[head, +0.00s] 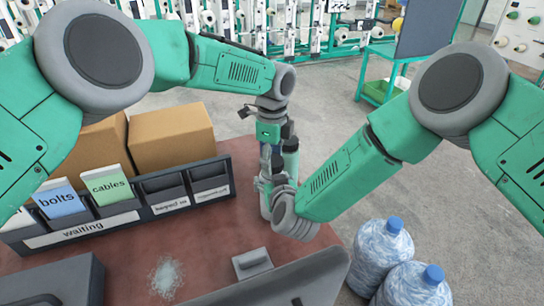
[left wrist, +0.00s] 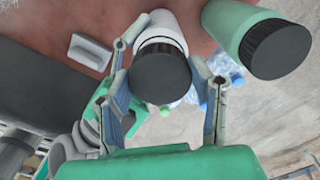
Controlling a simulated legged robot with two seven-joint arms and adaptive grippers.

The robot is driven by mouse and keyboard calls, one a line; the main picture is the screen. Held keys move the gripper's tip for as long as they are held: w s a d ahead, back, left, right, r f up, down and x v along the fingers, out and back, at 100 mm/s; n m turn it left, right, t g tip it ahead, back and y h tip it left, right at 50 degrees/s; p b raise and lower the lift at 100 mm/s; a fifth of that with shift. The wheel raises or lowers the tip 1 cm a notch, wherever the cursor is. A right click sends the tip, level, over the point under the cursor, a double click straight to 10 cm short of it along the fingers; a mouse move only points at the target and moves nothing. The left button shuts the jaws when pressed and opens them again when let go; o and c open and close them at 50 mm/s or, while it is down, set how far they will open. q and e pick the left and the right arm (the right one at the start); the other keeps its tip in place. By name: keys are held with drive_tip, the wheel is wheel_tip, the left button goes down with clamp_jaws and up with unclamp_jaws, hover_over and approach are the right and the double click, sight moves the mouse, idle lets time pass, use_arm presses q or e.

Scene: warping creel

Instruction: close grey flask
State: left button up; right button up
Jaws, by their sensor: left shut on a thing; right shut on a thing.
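The grey flask (head: 265,202) stands upright near the right edge of the red-brown table, mostly hidden by my grippers in the head view. In the left wrist view the pale flask (left wrist: 162,32) has a dark lid (left wrist: 162,78) at its top end. My left gripper (head: 269,158) comes down from above, its fingers on both sides of the lid and shut on it. My right gripper (head: 263,185) is low at the flask's side and shut on its body; the contact is partly hidden. I cannot tell whether the lid is fully seated.
A green flask (head: 291,158) with a black lid (left wrist: 275,50) stands close beside the grey one. A dark bin rack (head: 120,215) with boxes and cards fills the table's left. A grey block (head: 252,262) lies in front. Water bottles (head: 380,255) stand on the right.

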use_arm(q)
drive_tip(key=shift+f, duration=0.55)
idle(0.4)
drive_tip(key=m, duration=0.8)
drive_tip(key=shift+w+m, duration=0.15)
drive_tip(key=shift+m, duration=0.15)
drive_tip(key=m, duration=0.6)
drive_tip(key=shift+m, duration=0.3)
drive_tip(key=m, duration=0.4)
drive_tip(key=shift+w+a, duration=0.1)
drive_tip(key=shift+w, duration=0.05)
drive_tip(key=o, duration=0.9)
